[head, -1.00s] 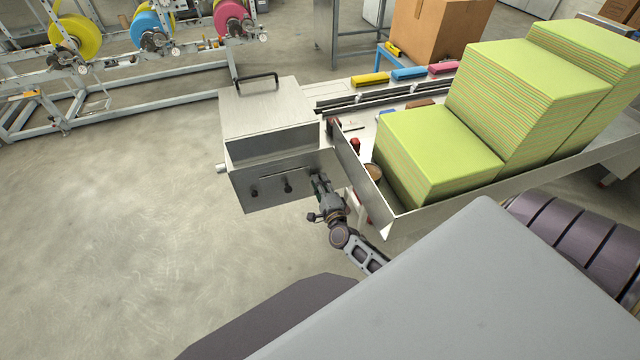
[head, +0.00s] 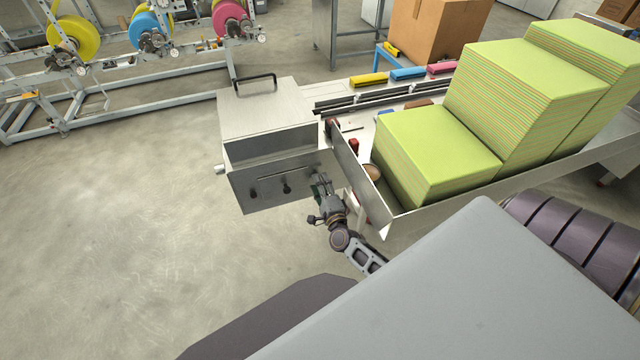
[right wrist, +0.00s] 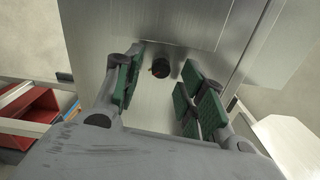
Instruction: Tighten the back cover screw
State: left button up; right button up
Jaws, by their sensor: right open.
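The back cover is the steel front face (head: 268,183) of a metal box with a lid on the machine. Two dark screw knobs (head: 286,188) and (head: 253,193) stick out of this face, with a thin slot line above them. My right gripper (head: 318,184) is at the right part of the face. In the right wrist view its green-padded fingers (right wrist: 158,88) are open and empty. A dark round screw knob (right wrist: 160,68) stands between and just beyond the fingertips, apart from both pads. My left gripper is out of view.
Stacks of green cloths (head: 440,155) fill the metal conveyor tray to the right. A thin metal side plate (head: 360,180) stands close to the right gripper. The floor (head: 130,230) to the left is clear. A red bin (right wrist: 30,112) shows in the wrist view.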

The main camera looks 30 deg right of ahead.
jog(key=v, duration=1.1)
dwell(0.3)
jog(key=shift+s+d, duration=0.1)
dwell(0.7)
